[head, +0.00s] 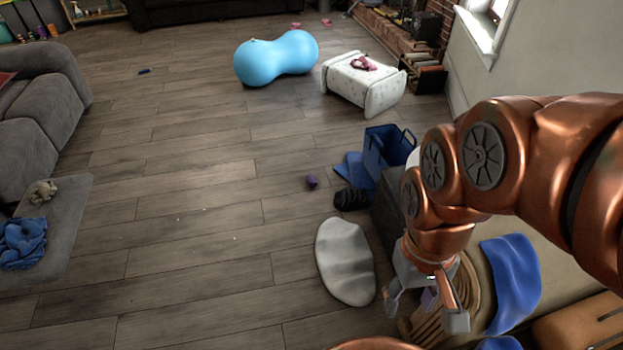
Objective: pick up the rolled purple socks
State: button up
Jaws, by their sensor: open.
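A small dark purple rounded bundle (312,181) lies alone on the wood floor near the middle of the head view. It looks like rolled socks, but it is too small to be sure. My gripper (425,310) is at the lower right, pointing down, with its fingers spread apart. A paler purple thing (429,297) shows between the fingers, above or on a round wooden slatted item (462,296). It is partly hidden by the gripper, and I cannot tell whether it is the socks or whether the fingers touch it.
A pale oval cushion (345,262) lies left of my gripper. A black bundle (351,199) and a blue bin (387,150) stand behind it. Blue cloth (511,277) and a brown case (585,325) are at right. Open floor (200,230) spreads to the left.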

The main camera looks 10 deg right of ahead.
aim_at(310, 178)
jog(key=k, duration=1.25)
jog(key=u, duration=0.55)
jog(key=i, duration=1.45)
jog(key=u, duration=0.6)
jog(key=i, duration=2)
jog(key=z, duration=0.2)
jog(key=i, duration=1.8)
jog(key=z, duration=1.7)
jog(key=i, duration=0.85)
jog(key=z, duration=1.2)
jog(key=i, duration=0.35)
jog(key=z, duration=0.05)
